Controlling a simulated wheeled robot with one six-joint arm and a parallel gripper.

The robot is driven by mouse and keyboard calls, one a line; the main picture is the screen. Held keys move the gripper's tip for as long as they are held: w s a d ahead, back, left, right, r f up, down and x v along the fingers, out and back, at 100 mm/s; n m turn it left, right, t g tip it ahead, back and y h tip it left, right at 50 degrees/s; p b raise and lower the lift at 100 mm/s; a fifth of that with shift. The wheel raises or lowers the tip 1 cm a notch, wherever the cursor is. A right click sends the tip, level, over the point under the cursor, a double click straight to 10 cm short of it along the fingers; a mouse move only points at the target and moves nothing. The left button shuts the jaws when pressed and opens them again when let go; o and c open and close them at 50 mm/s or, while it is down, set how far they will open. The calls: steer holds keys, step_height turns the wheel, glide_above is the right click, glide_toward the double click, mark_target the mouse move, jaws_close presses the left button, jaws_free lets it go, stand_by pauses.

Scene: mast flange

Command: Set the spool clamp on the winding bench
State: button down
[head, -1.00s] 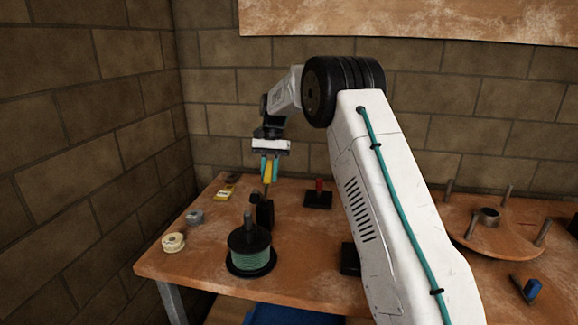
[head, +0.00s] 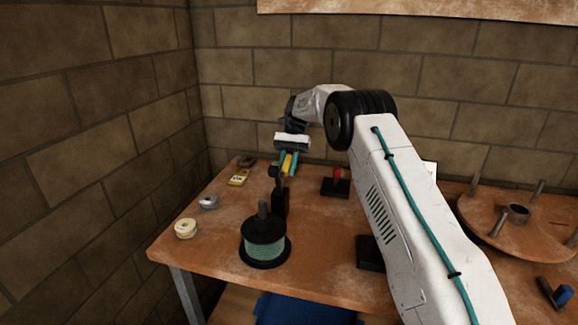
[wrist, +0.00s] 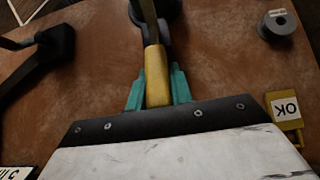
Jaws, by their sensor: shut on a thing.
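The spool clamp (head: 280,204) is a black upright block on the winding bench (head: 222,252), just behind the spool of green wire (head: 265,248). Its yellow handle (head: 287,164) rises from it, and a dark rounded end (head: 273,172) shows beside the handle. My gripper (head: 288,163) is shut on the yellow handle, above the bench. In the wrist view the teal fingers (wrist: 158,88) stand on both sides of the handle (wrist: 156,75). A dark metal bar and round part (wrist: 150,12) lie beyond it. How the clamp's far end sits against the spool is hidden.
A red-knobbed black block (head: 336,184) stands right of the clamp. A pegged wooden disc (head: 520,222) is at the right.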

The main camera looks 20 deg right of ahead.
steer(key=c, duration=1.2)
jaws_free()
steer(key=shift+f, duration=0.1)
steer(key=shift+c, duration=0.2)
steer(key=shift+r, duration=0.55)
step_height(320, 180, up, 3)
steer(key=shift+f, duration=0.15)
steer(key=s+r, duration=0.1)
steer(key=s, duration=1.5)
steer(key=shift+a+r, duration=0.15)
steer(key=shift+a, duration=0.1)
